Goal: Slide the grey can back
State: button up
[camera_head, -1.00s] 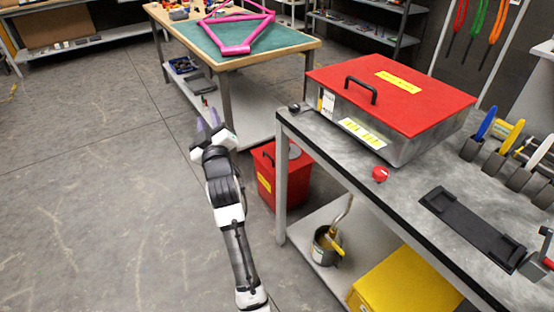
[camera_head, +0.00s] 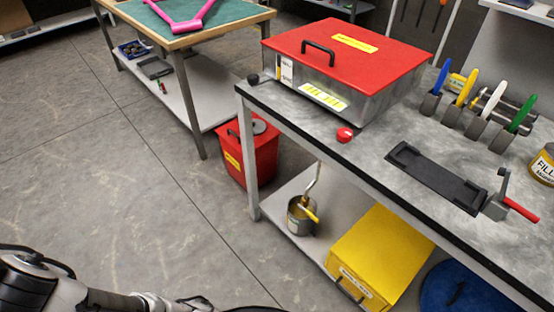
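A small grey can (camera_head: 302,220) stands upright on the lower shelf of the grey bench, close to the shelf's left end. A yellow-handled tool leans in it, and a bent metal piece rises above it. Another can (camera_head: 543,167), with a yellow label reading "FILL...", stands on the bench top at the right edge, partly cut off. My arm shows only along the bottom left, well to the left of and nearer than the lower shelf. My gripper's fingers cannot be made out in this view.
A yellow box (camera_head: 381,255) and a blue round lid (camera_head: 462,288) are on or by the lower shelf, right of the small can. A red bin (camera_head: 250,155) stands on the floor behind the bench leg (camera_head: 249,165). A red-lidded metal box (camera_head: 345,60) sits on top. Floor at left is clear.

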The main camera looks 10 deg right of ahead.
aim_at(299, 223)
jog(key=i+z, duration=0.1)
jog(key=i, duration=0.4)
jog(key=i+j+z, duration=0.1)
jog(key=i, duration=0.4)
jog(key=i+j+z, duration=0.1)
jog(key=i, duration=0.35)
jog(key=i+j, duration=0.3)
jog(key=i, duration=0.2)
jog(key=k+j, duration=0.15)
jog(key=k, duration=0.15)
jog(key=k+j, duration=0.15)
jog(key=k, duration=0.15)
jog(key=i+l, duration=0.15)
jog(key=i, duration=0.15)
jog(key=i+l, duration=0.15)
jog(key=i, duration=0.15)
jog(key=l+z, duration=0.05)
